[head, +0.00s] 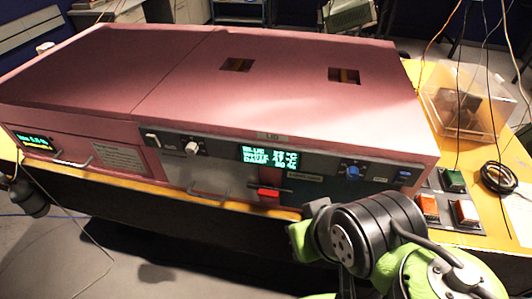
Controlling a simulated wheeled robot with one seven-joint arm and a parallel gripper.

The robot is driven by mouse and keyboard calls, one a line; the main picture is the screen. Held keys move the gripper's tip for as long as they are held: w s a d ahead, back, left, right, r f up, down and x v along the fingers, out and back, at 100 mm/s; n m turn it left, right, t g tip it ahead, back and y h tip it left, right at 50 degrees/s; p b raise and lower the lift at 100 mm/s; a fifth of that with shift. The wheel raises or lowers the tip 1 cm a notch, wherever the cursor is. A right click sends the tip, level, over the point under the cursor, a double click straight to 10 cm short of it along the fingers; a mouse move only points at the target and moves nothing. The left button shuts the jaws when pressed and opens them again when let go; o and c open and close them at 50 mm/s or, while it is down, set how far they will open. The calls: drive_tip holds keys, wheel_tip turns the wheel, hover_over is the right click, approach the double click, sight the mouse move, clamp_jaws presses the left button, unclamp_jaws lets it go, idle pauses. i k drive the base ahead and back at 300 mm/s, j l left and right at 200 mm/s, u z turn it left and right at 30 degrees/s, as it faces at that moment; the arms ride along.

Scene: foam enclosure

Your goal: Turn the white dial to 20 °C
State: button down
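The white dial (191,147) is a small round knob on the dark control strip along the front of the pink enclosure (160,75), left of the display. Its pointer position is too small to read. The lit display (270,157) shows several lines of green text with a °C sign, but I cannot read the figures surely. My black and green arm is at the lower right, in front of the enclosure and well to the right of the dial. The fingers of my gripper cannot be made out, and nothing touches the dial.
A white switch (152,140) sits left of the dial; a blue knob (352,172) and red handle (268,193) are to its right. Metal handles stick out below. A clear bin (462,100), push buttons (454,180) and a black cable coil (498,178) are at the right.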

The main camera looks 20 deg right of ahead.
sight(191, 149)
drive_tip(key=j+u, duration=0.1)
drive_tip(key=u, duration=0.35)
drive_tip(key=k+j+u, duration=0.1)
drive_tip(key=u, duration=0.35)
drive_tip(key=j+u, duration=0.2)
drive_tip(key=u, duration=0.3)
drive_tip(key=j+u, duration=0.15)
drive_tip(key=u, duration=0.3)
drive_tip(key=j+u, duration=0.1)
drive_tip(key=u, duration=0.35)
drive_tip(key=i, duration=0.05)
